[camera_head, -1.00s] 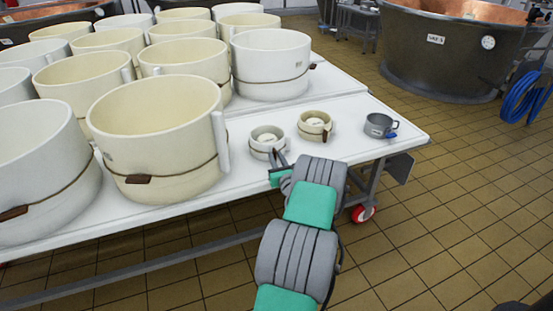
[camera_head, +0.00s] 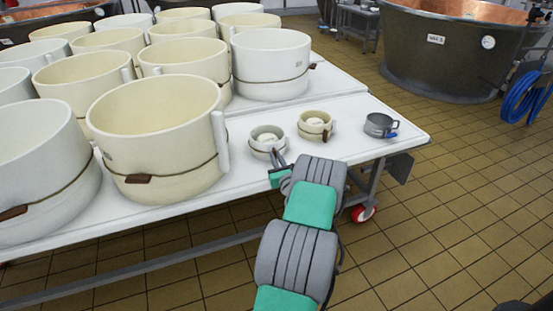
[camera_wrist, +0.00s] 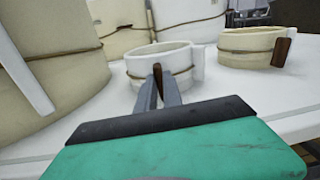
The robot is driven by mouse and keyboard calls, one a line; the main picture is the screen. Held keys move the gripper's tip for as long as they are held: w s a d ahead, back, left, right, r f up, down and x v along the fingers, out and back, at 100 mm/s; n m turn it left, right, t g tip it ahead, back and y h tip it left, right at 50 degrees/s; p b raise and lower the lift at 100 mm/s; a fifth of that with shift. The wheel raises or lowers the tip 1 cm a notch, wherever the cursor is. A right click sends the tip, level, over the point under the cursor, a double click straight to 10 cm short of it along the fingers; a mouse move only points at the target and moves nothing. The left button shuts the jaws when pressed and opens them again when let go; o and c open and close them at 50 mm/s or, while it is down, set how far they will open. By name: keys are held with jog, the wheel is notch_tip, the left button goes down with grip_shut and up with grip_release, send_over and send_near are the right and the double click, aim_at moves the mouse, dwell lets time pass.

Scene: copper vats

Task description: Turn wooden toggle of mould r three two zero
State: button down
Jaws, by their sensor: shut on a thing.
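A small white mould (camera_head: 266,140) stands near the front edge of the white table; it also shows in the wrist view (camera_wrist: 138,68), with a cord around its wall. A brown wooden toggle (camera_wrist: 159,83) sits upright at its near side. My gripper (camera_wrist: 160,84) is shut on this toggle, with one finger on each side; it also shows in the head view (camera_head: 277,158), against the mould's front. I cannot read any label on this mould, so its number cannot be told. A small cream mould (camera_head: 315,125) with its own brown toggle (camera_wrist: 281,52) stands to the right.
A grey jug (camera_head: 379,124) with a blue handle stands near the table's right end. Several large white and cream moulds crowd the left, the closest being a cream one (camera_head: 155,125). A copper-lined vat (camera_head: 440,55) stands beyond open tiled floor.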

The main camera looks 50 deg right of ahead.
jog(key=n+b, duration=0.1)
jog(key=n, duration=0.2)
jog(key=shift+f+n, duration=0.1)
jog(key=shift+n, duration=0.3)
jog(key=n+b, duration=0.1)
jog(key=n, duration=0.1)
jog(key=n+b, duration=0.1)
jog(key=n, duration=0.1)
jog(key=shift+w+a+f+n, duration=0.1)
jog(key=shift+a+n, duration=0.05)
jog(key=shift+n, duration=0.15)
jog(key=n+b, duration=0.3)
jog(key=n, duration=0.2)
jog(key=shift+f, duration=0.15)
jog(key=shift+n+b, duration=1.15)
jog(key=shift+n, duration=0.85)
jog(key=c, duration=1.5)
grip_release()
